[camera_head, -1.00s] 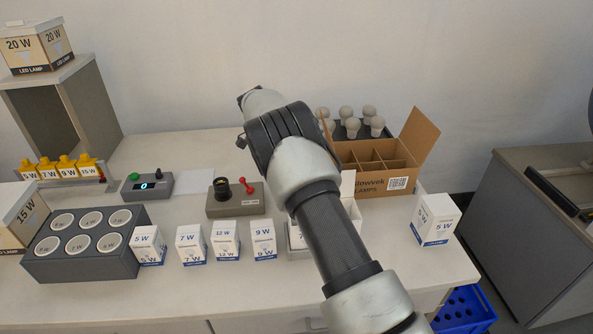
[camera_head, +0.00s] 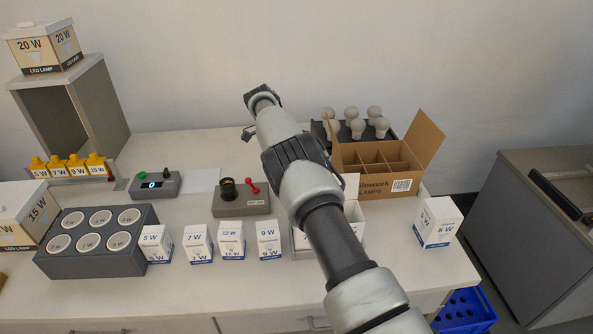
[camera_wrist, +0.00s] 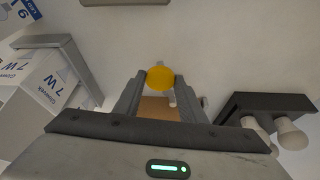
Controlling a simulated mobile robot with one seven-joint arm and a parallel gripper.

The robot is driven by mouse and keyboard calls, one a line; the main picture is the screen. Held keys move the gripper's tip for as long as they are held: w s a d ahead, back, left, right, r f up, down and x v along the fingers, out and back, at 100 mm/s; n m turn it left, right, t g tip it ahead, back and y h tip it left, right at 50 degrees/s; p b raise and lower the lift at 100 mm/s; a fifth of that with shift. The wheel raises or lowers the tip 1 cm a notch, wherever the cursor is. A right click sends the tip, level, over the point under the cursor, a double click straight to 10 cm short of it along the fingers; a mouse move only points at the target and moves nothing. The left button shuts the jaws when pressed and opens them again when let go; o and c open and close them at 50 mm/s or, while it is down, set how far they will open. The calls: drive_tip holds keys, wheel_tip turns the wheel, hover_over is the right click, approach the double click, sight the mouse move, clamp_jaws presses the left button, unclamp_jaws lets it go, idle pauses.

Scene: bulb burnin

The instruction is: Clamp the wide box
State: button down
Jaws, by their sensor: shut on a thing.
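My gripper (camera_wrist: 160,80) has its two fingers around a yellow round-topped piece (camera_wrist: 160,77) in the wrist view. In the head view my arm's end is over the back of the table; the fingers and piece are hard to make out there. Two wide cream boxes stand at the left, away from my gripper: a 15 W box (camera_head: 22,214) on the table, cut by the picture edge, and a 20 W box (camera_head: 43,47) on a grey shelf (camera_head: 95,95). I cannot tell which is the wide box.
Small white boxes (camera_head: 198,243) stand along the table's front. A grey block with white round holes (camera_head: 105,255), a red-levered fixture (camera_head: 240,202), a yellow-topped rack (camera_head: 68,168), a bulb rack (camera_head: 350,130) and an open carton (camera_head: 385,187) surround my arm.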

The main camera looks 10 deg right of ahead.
drive_tip(key=c, duration=1.1)
unclamp_jaws()
wheel_tip(320, 180, up, 10)
drive_tip(key=shift+f+p, duration=0.1)
drive_tip(key=shift+p, duration=0.95)
drive_tip(key=shift+c, duration=0.4)
